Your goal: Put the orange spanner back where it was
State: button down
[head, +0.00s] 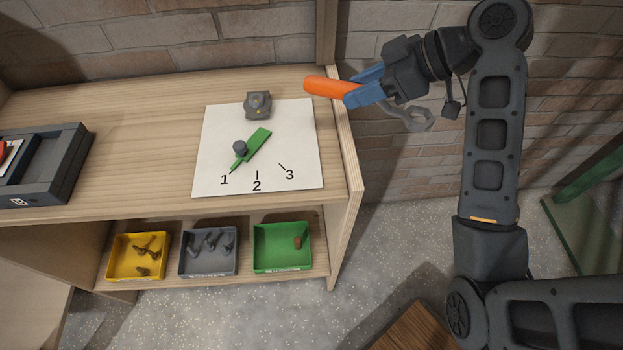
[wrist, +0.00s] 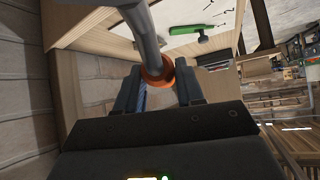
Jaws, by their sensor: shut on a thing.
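The orange spanner (head: 328,87) has an orange handle and a grey metal head. My gripper (head: 364,86) is shut on it and holds it in the air near the right end of the wooden bench. The handle points left over the bench's back right corner, and the grey jaw end hangs to the right past the bench edge. In the wrist view the spanner's grey shaft and orange part (wrist: 158,75) show between my fingers (wrist: 160,92). The place it came from cannot be told from these frames.
A white sheet (head: 300,140) marked 1, 2, 3 lies on the bench with a green pointer (head: 255,145) aimed at 1 and a grey block (head: 257,105). A dark tray (head: 72,165) sits left. Yellow (head: 112,270), grey (head: 185,265) and green (head: 265,250) bins stand on the lower shelf.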

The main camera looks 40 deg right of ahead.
jog(key=s+a+r+n+g+y, duration=0.2)
jog(key=a+n, duration=0.2)
jog(key=a, duration=0.5)
jog(key=shift+n+g+y, duration=0.3)
jog(key=shift+g, duration=0.1)
jog(key=x, duration=0.4)
jog(key=a+r+x, duration=0.1)
jog(key=x, duration=0.3)
jog(key=a+x, duration=0.1)
jog(key=x, duration=0.3)
jog(key=shift+s+a+r+b, duration=0.2)
jog(key=shift+a+b, duration=0.05)
jog(key=shift+b, duration=0.05)
jog(key=shift+w+a+f, duration=0.2)
jog(key=shift+a+f, duration=0.1)
jog(key=shift+a, duration=0.05)
jog(key=shift+f, duration=2)
jog(key=shift+f, duration=0.1)
jog(key=c, duration=0.7)
grip_release()
